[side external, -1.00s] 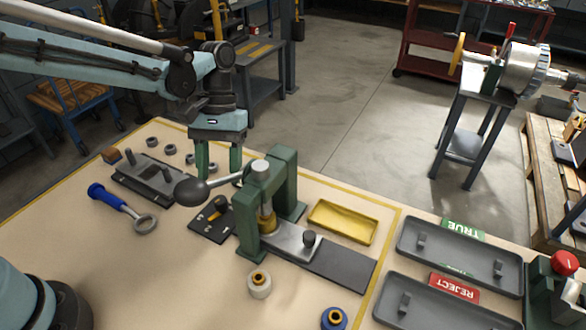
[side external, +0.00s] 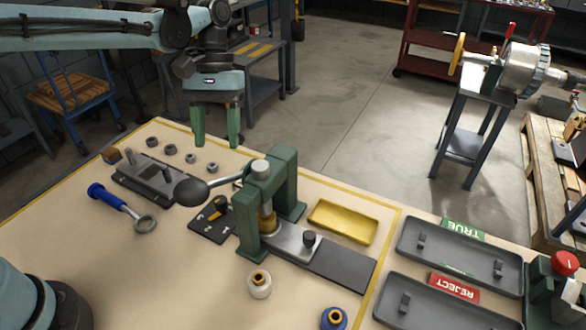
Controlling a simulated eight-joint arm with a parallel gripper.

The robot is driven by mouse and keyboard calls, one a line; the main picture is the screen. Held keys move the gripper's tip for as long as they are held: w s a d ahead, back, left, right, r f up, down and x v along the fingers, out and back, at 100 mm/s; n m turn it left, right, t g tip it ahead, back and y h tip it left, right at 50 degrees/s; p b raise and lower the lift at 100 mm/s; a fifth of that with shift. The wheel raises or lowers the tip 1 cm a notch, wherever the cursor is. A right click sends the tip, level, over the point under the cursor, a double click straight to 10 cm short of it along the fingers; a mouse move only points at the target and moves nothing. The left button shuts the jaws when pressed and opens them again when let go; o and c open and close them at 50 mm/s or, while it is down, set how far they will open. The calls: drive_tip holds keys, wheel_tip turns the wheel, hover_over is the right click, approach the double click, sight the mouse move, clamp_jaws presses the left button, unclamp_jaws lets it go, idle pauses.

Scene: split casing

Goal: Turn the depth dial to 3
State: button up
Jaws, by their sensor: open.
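The depth dial (side external: 219,206) is a dark knob with a yellow-brown pointer on a black plate (side external: 204,228) with small pale marks. The plate lies on the bench just left of the green press (side external: 286,180). The marks are too small to read, so I cannot tell the setting. The press lever's dark ball (side external: 191,192) is close above the dial in the picture. My gripper (side external: 217,142) has two green fingers pointing down, apart and empty. It hangs above and behind the dial, not touching it.
A yellow tray (side external: 343,221) sits right of the press. Grey TRUE and REJECT trays (side external: 459,239) lie further right. A blue-handled ring tool (side external: 107,198), several grey nuts (side external: 190,158) and a dark fixture (side external: 158,182) are at left. The bench front is mostly clear.

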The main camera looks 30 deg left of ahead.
sight(220, 198)
drive_tip(key=s+a+n+t+h, duration=0.2)
drive_tip(key=s+a+n+t, duration=0.1)
drive_tip(key=n, duration=0.7)
drive_tip(key=x, duration=1.2)
drive_tip(key=shift+s+d+r, duration=0.1)
drive_tip(key=shift+s+d, duration=0.15)
clamp_jaws()
drive_tip(key=shift+w+d+m+g+y, duration=0.15)
drive_tip(key=shift+m+g, duration=0.35)
drive_tip(key=shift+m, duration=0.95)
drive_tip(key=shift+a+m+g+y, duration=0.15)
drive_tip(key=shift+m+g, duration=0.35)
drive_tip(key=shift+m, duration=0.95)
drive_tip(key=shift+d, duration=0.1)
